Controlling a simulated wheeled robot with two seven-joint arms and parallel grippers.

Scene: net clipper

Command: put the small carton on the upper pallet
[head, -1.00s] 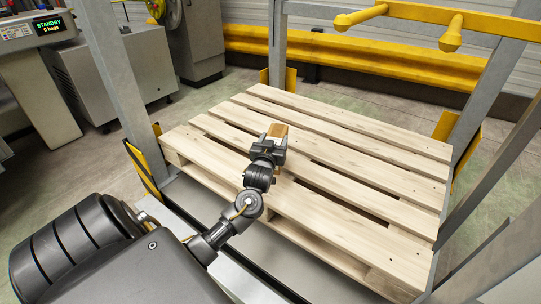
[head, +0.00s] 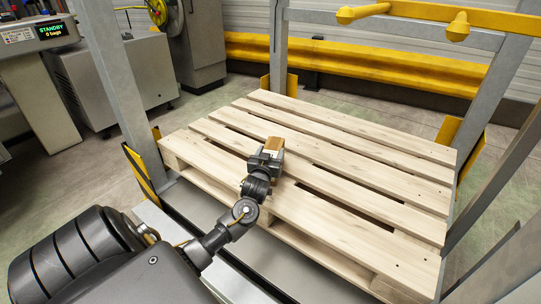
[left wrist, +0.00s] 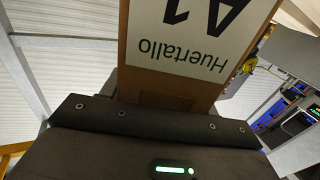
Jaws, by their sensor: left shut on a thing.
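The small carton (head: 274,144) is brown and held in my left gripper (head: 268,154), which is shut on it. In the left wrist view the carton (left wrist: 190,85) shows a white label reading "Huertallo A1", upside down. In the head view the carton is over the left-middle part of a bare wooden slatted pallet (head: 350,212). I cannot tell whether it touches the slats or hangs above them. Most of the carton is hidden behind the gripper in the head view. My right gripper is out of view.
Grey posts with yellow guards stand around the pallet, one at its left (head: 118,90). A yellow bar with rounded knobs (head: 455,27) crosses the upper right. A standby display (head: 51,29) is at the upper left. The pallet's other slats are clear.

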